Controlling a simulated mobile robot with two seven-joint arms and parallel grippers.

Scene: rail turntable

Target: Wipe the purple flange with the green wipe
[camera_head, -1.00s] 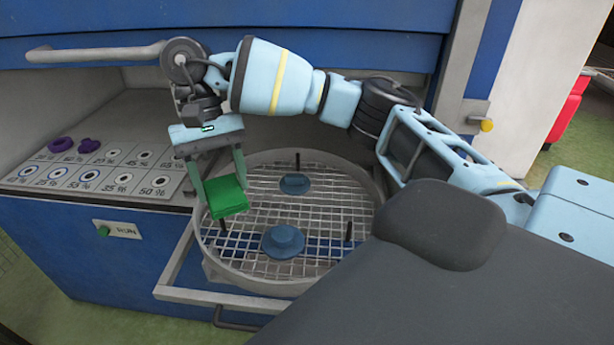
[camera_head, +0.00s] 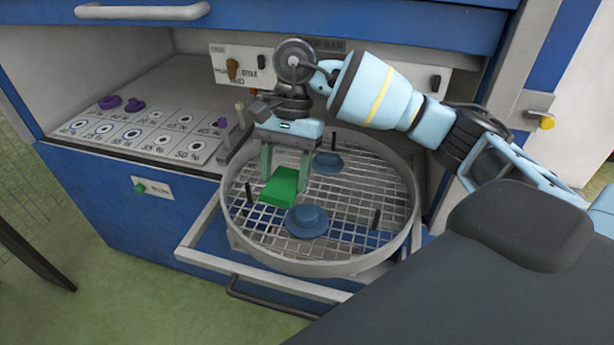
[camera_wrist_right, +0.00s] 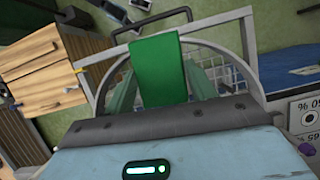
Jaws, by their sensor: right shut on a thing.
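My right gripper (camera_head: 285,181) is shut on the green wipe (camera_head: 280,187), a folded green block between its fingers. It holds the wipe over the wire grid, left of and behind the front blue flange (camera_head: 307,221). The wipe (camera_wrist_right: 160,70) also shows between the fingers in the right wrist view. A second blue flange (camera_head: 328,163) sits farther back on the grid, just right of the gripper. No purple flange shows on the grid. A purple ring (camera_head: 109,102) and a purple lobed piece (camera_head: 134,105) lie at the back left of the percent-marked panel. My left gripper is out of view.
The round basket (camera_head: 330,268) has a raised rim and several dark upright pegs. A grey frame (camera_head: 262,275) surrounds its front. The marked panel (camera_head: 100,143) lies left, with a slim post (camera_head: 240,115) at its right end. A blue cabinet edge overhangs behind.

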